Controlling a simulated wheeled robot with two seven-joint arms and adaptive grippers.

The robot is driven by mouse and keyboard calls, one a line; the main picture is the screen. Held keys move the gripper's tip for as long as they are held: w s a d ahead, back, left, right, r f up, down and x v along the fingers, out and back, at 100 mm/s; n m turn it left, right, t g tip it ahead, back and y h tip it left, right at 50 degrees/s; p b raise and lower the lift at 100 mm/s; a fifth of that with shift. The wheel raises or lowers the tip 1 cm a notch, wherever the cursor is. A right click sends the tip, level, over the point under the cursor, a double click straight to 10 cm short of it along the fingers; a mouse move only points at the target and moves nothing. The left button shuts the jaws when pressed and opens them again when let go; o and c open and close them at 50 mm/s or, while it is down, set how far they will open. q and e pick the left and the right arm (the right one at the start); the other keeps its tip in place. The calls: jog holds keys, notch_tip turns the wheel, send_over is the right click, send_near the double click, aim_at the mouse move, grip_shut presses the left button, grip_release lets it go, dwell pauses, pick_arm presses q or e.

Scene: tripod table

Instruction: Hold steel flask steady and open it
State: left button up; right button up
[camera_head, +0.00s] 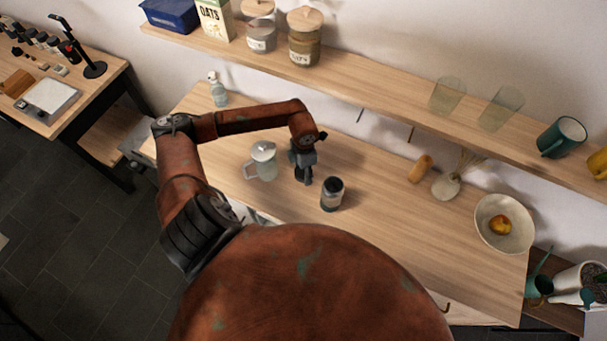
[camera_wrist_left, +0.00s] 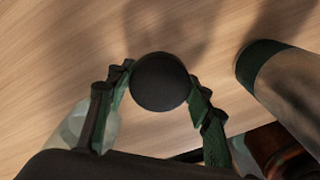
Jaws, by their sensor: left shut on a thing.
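My left gripper (camera_head: 303,168) reaches down over the table among the vessels. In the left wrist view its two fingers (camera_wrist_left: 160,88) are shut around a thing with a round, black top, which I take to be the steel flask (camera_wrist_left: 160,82). Its body is hidden below that top, and in the head view the gripper covers most of it. A dark-topped cylinder (camera_head: 332,193) with a grey middle stands apart, just right of the gripper. It also shows at the right of the left wrist view (camera_wrist_left: 287,85). My right gripper is not in view.
A glass pitcher (camera_head: 263,160) stands close left of the gripper. A clear bottle (camera_head: 217,90) is farther back. A cork-coloured piece (camera_head: 421,168), a reed vase (camera_head: 446,187) and a bowl (camera_head: 492,234) are to the right. A shelf (camera_head: 380,85) runs above. The front right table is clear.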

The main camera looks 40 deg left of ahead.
pick_arm(q)
notch_tip(320, 180, down, 2)
jog(key=shift+s+f, duration=0.1)
jog(key=shift+f, duration=0.2)
jog(key=o, duration=1.3)
jog(key=shift+r, duration=0.1)
jog(key=shift+r, duration=0.1)
